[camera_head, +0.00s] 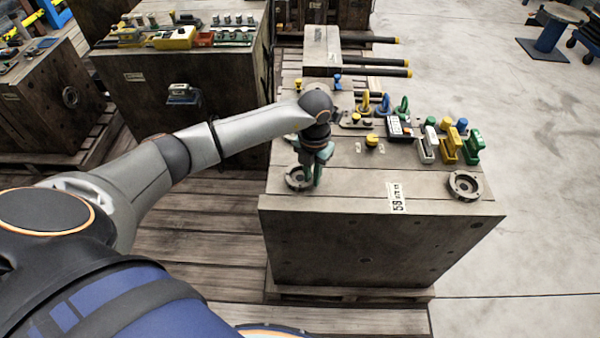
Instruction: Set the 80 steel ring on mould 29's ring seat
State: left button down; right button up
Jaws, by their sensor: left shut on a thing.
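My left gripper (312,179) points down at the front left of a large wooden-looking mould block (365,245). It is shut on the right edge of a round grey steel ring (296,179), which lies flat at or just above the block's top; I cannot tell whether it touches. Any seat under the ring is hidden, and its size marking is too small to read. A similar dark ring (463,185) lies at the block's right front corner. A white label (397,199) on the front edge is hard to read. My right gripper is not in view.
Behind the ring, the block's top holds a black-and-white device (398,128), several coloured clamps (449,146), a yellow knob (372,141) and lifting eyes (384,103). Another loaded block (180,90) stands at the back left.

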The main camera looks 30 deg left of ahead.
pick_arm(q)
jog(key=shift+r, duration=0.2)
jog(key=shift+r+p, duration=1.1)
jog(key=shift+r, duration=0.05)
